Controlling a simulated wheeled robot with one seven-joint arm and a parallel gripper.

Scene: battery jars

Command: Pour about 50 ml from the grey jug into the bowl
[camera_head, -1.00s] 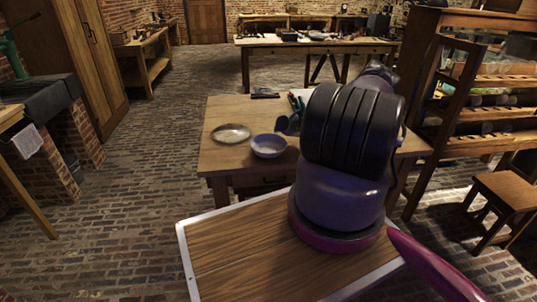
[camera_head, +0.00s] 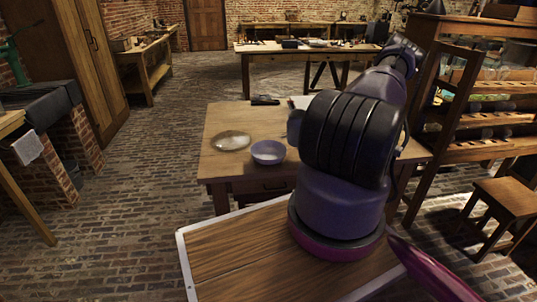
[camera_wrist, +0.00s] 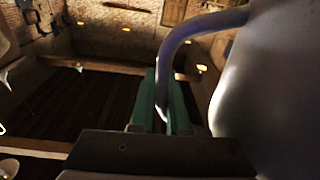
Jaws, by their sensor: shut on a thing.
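The bowl (camera_head: 268,153) is small, round and blue-grey, and stands upright near the front left of the work table. Its inside shows no contents I can make out. In the wrist view, my gripper (camera_wrist: 165,104) has green fingers shut on the curved handle of the grey jug (camera_wrist: 275,85). The jug's smooth body fills the right side of that view. Its mouth and contents are out of sight there. In the head view my arm hides the gripper and most or all of the jug, so its tilt and its place over the table cannot be told.
A small dark object (camera_head: 264,100) lies at the table's back edge. A wooden shelf rack (camera_head: 480,118) and a stool (camera_head: 510,195) stand at the right.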

